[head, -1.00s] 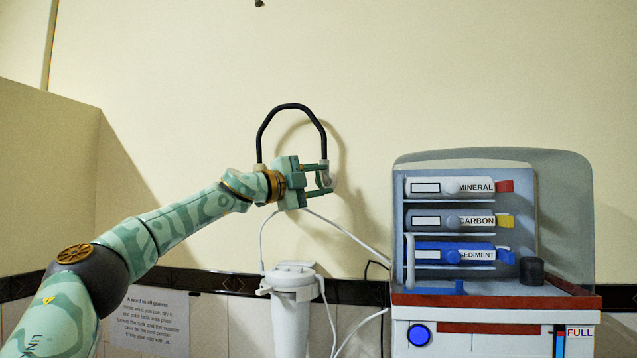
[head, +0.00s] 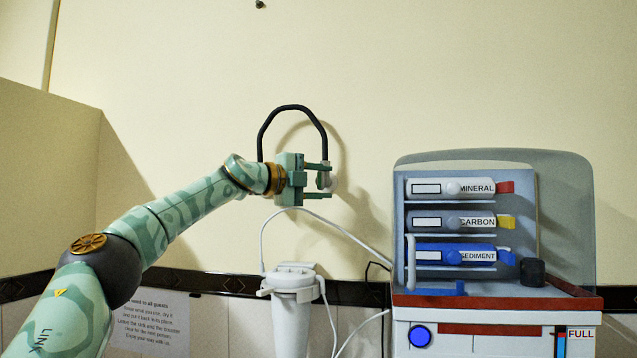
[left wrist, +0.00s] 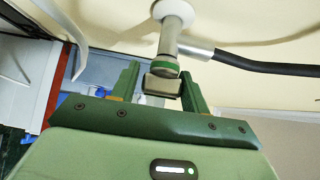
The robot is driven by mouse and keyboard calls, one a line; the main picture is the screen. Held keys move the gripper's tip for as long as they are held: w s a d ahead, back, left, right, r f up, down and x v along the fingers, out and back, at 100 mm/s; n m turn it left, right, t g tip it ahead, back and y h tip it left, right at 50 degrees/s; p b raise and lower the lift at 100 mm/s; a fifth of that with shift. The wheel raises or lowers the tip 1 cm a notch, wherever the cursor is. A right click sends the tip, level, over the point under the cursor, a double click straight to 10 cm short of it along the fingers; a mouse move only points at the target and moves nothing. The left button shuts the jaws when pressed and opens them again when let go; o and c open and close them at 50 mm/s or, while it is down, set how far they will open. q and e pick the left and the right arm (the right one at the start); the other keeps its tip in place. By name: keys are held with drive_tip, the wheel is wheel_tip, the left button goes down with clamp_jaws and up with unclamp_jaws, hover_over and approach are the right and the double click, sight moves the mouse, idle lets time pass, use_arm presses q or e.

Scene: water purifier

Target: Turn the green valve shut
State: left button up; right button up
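The valve shows in the left wrist view as a grey pipe with a green ring (left wrist: 165,67) and a blocky grey handle (left wrist: 163,85) at its end. In the head view, the pale valve fitting (head: 325,180) is on the wall at the right foot of the black hose, partly hidden by my gripper. My left gripper (head: 318,180) is open, one finger above and one below the fitting. In the wrist view, its fingers (left wrist: 161,88) stand on either side of the handle; whether either touches it is unclear. My right gripper is not in view.
A black hose (head: 292,108) arches above the gripper. A white filter housing (head: 293,300) with thin white tubes stands below. The purifier cabinet (head: 500,301) with labelled cartridges is to the right. A paper notice (head: 150,322) hangs lower left.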

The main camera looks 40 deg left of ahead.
use_arm(q)
drive_tip(key=shift+o, duration=1.2)
drive_tip(key=shift+d, duration=0.25)
drive_tip(key=shift+r, duration=0.1)
drive_tip(key=shift+s+b, duration=0.25)
drive_tip(key=shift+b, duration=0.05)
drive_tip(key=b+v, duration=0.9)
drive_tip(key=v, duration=0.7)
drive_tip(key=shift+w, duration=0.15)
